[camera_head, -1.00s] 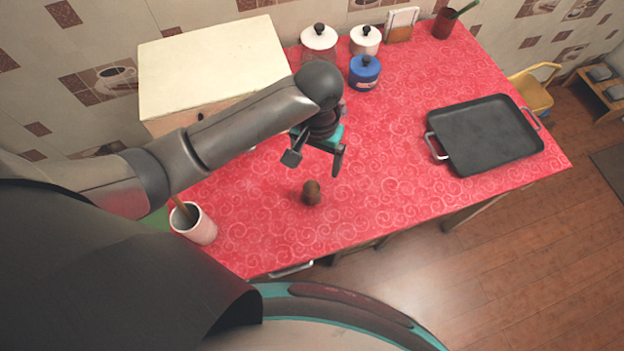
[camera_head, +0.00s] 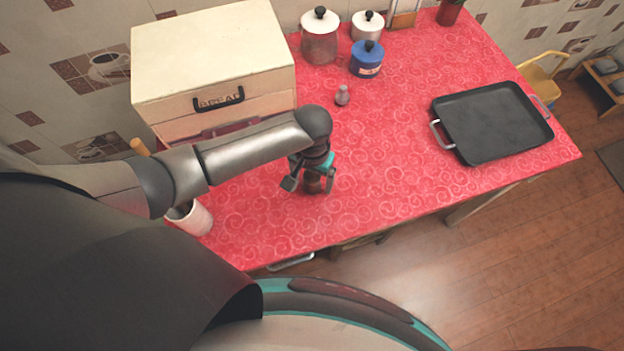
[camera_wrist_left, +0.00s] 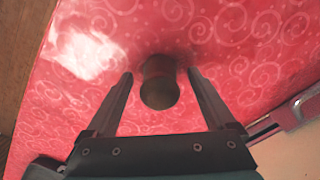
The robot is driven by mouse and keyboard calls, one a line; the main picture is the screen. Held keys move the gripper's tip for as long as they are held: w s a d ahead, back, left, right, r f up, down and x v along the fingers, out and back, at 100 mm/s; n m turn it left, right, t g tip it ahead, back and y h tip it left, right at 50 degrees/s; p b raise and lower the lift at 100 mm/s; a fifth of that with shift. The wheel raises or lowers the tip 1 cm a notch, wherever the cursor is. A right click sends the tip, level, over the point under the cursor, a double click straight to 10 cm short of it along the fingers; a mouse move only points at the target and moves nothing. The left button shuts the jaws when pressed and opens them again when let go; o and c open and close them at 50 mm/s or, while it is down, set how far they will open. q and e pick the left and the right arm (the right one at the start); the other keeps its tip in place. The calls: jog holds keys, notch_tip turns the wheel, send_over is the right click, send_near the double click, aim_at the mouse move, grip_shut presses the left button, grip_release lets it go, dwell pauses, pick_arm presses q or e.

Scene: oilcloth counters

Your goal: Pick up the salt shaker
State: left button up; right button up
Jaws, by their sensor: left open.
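A small brown, rounded shaker-like object (camera_head: 312,187) stands on the red cloth near the front of the counter. In the left wrist view it (camera_wrist_left: 159,88) is between the two fingers. My left gripper (camera_head: 309,183) is open, pointing down over it, with one finger on each side and a visible gap to each. A small grey shaker with a pale body (camera_head: 342,96) stands farther back, right of the bread box. I cannot tell for certain which of the two is the salt shaker. My right gripper is not in view.
A cream bread box (camera_head: 215,90) stands at the back left, with lidded canisters (camera_head: 366,60) behind. A black tray (camera_head: 492,125) lies at the right. A white cup (camera_head: 190,218) is at the left front, partly behind my arm. The cloth between gripper and tray is clear.

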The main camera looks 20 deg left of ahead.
pick_arm(q)
grip_shut()
dwell(0.8)
